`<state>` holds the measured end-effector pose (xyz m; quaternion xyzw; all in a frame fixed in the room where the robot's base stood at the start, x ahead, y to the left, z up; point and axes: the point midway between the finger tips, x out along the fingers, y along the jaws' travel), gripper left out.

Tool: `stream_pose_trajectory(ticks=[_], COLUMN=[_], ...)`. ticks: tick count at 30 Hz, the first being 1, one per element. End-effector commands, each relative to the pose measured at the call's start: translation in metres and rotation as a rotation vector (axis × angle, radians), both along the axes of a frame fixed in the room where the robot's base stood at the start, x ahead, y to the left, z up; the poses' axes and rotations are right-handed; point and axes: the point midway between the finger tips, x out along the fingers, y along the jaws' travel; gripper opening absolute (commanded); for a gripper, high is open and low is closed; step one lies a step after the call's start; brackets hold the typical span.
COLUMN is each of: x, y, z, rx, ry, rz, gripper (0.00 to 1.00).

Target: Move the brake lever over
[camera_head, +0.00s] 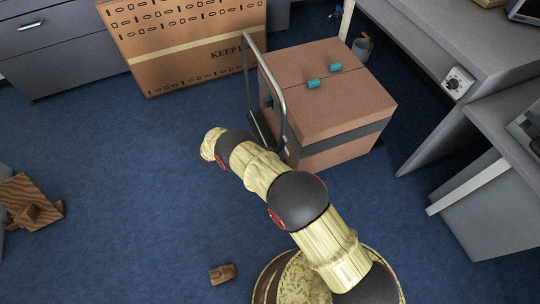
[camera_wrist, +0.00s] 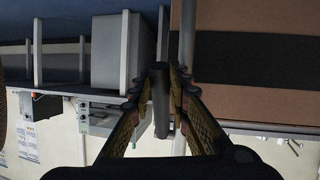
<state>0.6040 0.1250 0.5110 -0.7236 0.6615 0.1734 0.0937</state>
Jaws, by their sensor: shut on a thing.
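In the wrist view, my gripper (camera_wrist: 166,84) has its two ribbed fingers closed in on a dark upright bar, which appears to be the brake lever (camera_wrist: 160,100). The lever stands between the fingertips, and its lower end runs toward the palm. A grey metal tube (camera_wrist: 187,35) stands just to the right of the fingers. In the head view, a grey tube frame (camera_head: 249,75) stands upright beside a brown box (camera_head: 345,110). My arm reaches toward this frame, and its links hide my gripper and the held lever there.
The box has a dark band and two turquoise clips (camera_head: 314,84) on top. A large carton (camera_head: 190,65) stands behind. Grey desks (camera_head: 440,40) line the right. A small brown block (camera_head: 223,273) and a wooden piece (camera_head: 32,210) lie on the blue floor. The left floor is mostly clear.

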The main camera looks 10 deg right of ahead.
Motion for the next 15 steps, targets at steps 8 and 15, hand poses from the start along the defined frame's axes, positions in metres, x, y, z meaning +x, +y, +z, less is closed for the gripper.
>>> stream_pose_trajectory(ticks=[8, 15], x=[0.0001, -0.0001], y=[-0.0004, -0.0004], z=[-0.0008, -0.0006], rx=[0.001, 0.001], ry=[0.001, 0.001], rz=[0.001, 0.0], gripper=[0.29, 0.37])
